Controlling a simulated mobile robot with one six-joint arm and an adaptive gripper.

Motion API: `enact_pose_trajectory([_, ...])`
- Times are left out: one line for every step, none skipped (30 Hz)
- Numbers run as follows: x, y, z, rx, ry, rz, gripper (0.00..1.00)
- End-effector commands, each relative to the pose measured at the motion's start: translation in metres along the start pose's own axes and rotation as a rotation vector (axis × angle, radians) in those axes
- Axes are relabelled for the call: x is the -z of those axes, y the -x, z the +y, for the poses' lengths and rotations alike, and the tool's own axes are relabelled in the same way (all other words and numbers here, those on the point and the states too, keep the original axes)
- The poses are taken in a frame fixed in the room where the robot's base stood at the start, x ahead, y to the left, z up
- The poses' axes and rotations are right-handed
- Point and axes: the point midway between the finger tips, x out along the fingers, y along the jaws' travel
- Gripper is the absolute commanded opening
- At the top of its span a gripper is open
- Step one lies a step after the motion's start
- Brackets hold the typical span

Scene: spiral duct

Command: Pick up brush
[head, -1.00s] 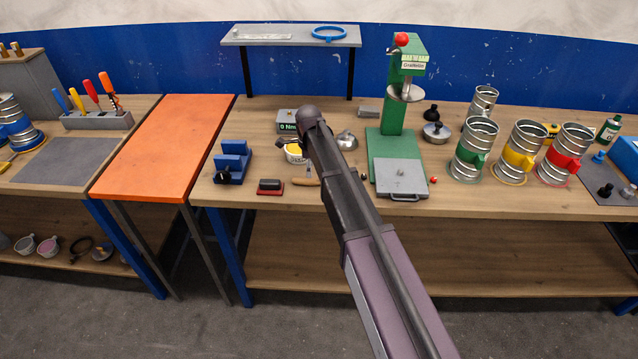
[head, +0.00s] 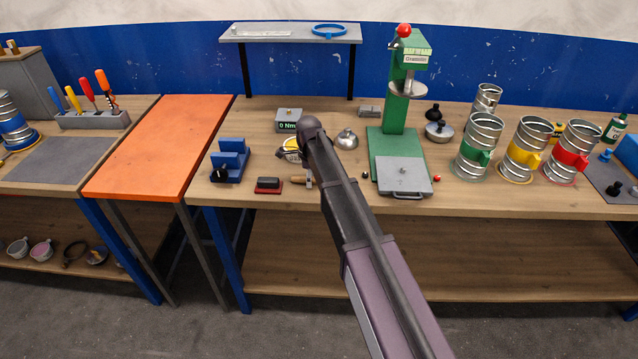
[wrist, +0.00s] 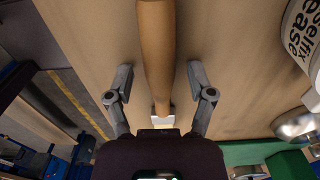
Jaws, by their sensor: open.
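The brush lies on the wooden workbench; its tan wooden handle (wrist: 157,50) runs up the middle of the wrist view, with a pale ferrule (wrist: 162,122) at its lower end. In the head view a short piece of the handle (head: 298,180) shows left of my arm. My gripper (wrist: 160,76) is open, one finger on each side of the handle, with gaps between fingers and handle. In the head view my arm hides the gripper. The bristles are mostly hidden by the gripper body in the wrist view.
A white lettered tin (wrist: 303,40) stands right of the brush in the wrist view. A black and red block (head: 269,185) and a blue fixture (head: 230,162) lie to the left. A green press (head: 393,130) stands to the right. The orange table (head: 160,145) is clear.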

Motion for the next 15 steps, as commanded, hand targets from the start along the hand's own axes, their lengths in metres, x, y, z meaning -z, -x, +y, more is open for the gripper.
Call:
enact_pose_trajectory([0.0001,0.0003,0.0000,0.000,0.000,0.000,0.70])
enact_pose_trajectory([0.0001,0.0004,0.0000,0.000,0.000,0.000,0.70])
enact_pose_trajectory([0.0001,0.0004,0.0000,0.000,0.000,0.000,0.70])
enact_pose_trajectory([0.0002,0.0004,-0.0001,0.000,0.000,0.000,0.70])
enact_pose_trajectory([0.0002,0.0004,-0.0001,0.000,0.000,0.000,0.70])
enact_pose_trajectory([0.0002,0.0004,-0.0001,0.000,0.000,0.000,0.70])
enact_pose_trajectory([0.0002,0.0004,-0.0001,0.000,0.000,0.000,0.70])
enact_pose_trajectory([0.0002,0.0004,-0.0001,0.000,0.000,0.000,0.70])
enact_pose_trajectory([0.0002,0.0004,-0.0001,0.000,0.000,0.000,0.70])
enact_pose_trajectory([0.0002,0.0004,-0.0001,0.000,0.000,0.000,0.70])
enact_pose_trajectory([0.0003,0.0004,-0.0001,0.000,0.000,0.000,0.70])
enact_pose_trajectory([0.0003,0.0004,-0.0001,0.000,0.000,0.000,0.70])
enact_pose_trajectory([0.0003,0.0004,-0.0001,0.000,0.000,0.000,0.70])
enact_pose_trajectory([0.0003,0.0004,-0.0001,0.000,0.000,0.000,0.67])
enact_pose_trajectory([0.0003,0.0004,-0.0001,0.000,0.000,0.000,0.55])
